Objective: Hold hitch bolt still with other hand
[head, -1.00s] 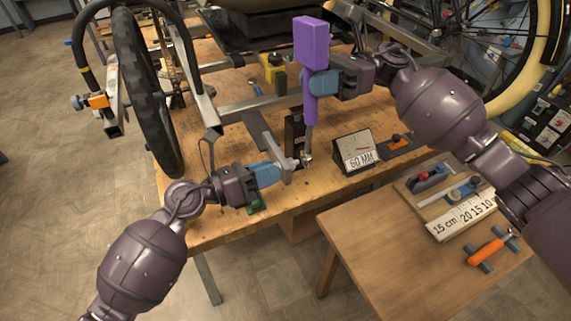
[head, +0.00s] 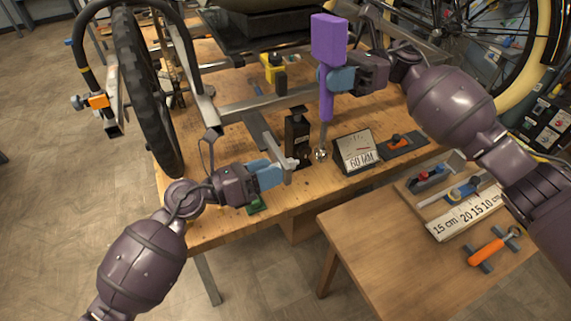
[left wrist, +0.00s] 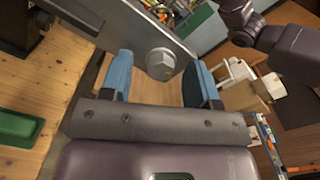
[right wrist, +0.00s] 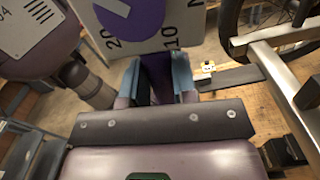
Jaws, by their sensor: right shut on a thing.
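The hitch bolt (left wrist: 160,62) shows its hex head on a grey metal bar (left wrist: 115,22) in the left wrist view. My left gripper (left wrist: 160,80) is open, its blue fingers apart on either side of the bolt head in the picture; contact is not visible. The purple handle also fills the right wrist gripper (right wrist: 157,80).
A sign reading 60 NM (head: 354,152) and a dark tray (head: 404,145) are to the right on the workbench (head: 235,225). A side table (head: 375,245) holds tools. The trike wheel (head: 150,110) stands at left.

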